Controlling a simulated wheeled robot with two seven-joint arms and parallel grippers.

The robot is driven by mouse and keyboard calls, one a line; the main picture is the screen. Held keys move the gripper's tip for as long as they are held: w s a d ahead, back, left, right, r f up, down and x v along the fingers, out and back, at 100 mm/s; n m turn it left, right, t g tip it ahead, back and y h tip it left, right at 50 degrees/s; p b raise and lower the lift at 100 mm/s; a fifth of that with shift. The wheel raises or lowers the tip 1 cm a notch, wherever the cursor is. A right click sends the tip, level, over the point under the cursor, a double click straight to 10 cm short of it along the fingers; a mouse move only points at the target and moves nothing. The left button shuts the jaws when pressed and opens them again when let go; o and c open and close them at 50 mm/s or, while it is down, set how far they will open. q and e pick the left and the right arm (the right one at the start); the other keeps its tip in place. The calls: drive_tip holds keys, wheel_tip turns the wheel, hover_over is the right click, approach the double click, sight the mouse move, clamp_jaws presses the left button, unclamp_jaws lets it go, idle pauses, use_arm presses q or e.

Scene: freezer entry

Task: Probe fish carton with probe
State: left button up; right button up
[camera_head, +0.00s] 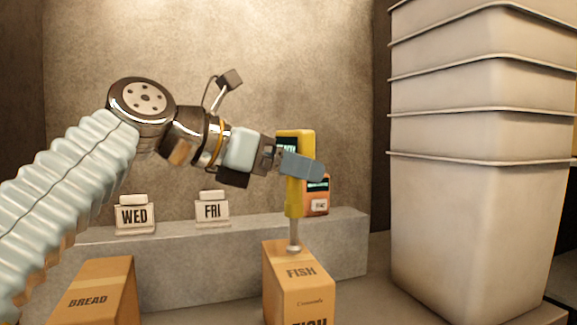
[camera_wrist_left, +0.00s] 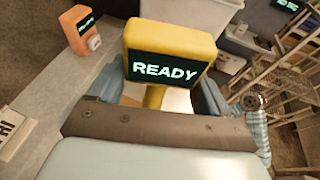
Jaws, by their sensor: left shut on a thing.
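My left gripper (camera_head: 290,165) is shut on the yellow probe (camera_head: 294,198) and holds it upright. The probe's metal tip points down and meets the top of the fish carton (camera_head: 300,272); I cannot tell whether it is in the carton or only touching it. The carton is brown, marked FISH, and stands at the bottom centre of the head view. In the left wrist view the probe (camera_wrist_left: 168,58) shows a dark screen reading READY, between the fingers of my left gripper (camera_wrist_left: 160,100). The carton is hidden there. My right gripper is not in view.
A bread carton (camera_head: 95,292) stands left of the fish carton. A grey ledge (camera_head: 200,256) behind carries WED (camera_head: 135,215) and FRI (camera_head: 212,208) blocks and an orange device (camera_head: 318,196). Tall stacked pale tubs (camera_head: 470,220) stand close on the right.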

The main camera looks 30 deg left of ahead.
sight(286, 136)
use_arm(q)
drive_tip(key=shift+f+b, duration=0.45)
drive_tip(key=shift+f, duration=0.1)
idle(0.7)
idle(1.9)
drive_tip(key=shift+r+p, duration=0.7)
drive_tip(key=shift+r, duration=1.95)
drive_tip(key=shift+w+d+r, duration=0.1)
drive_tip(key=shift+d+r, duration=0.2)
drive_tip(key=shift+r, duration=0.5)
drive_tip(key=shift+a+r, duration=0.3)
drive_tip(key=shift+r, duration=0.25)
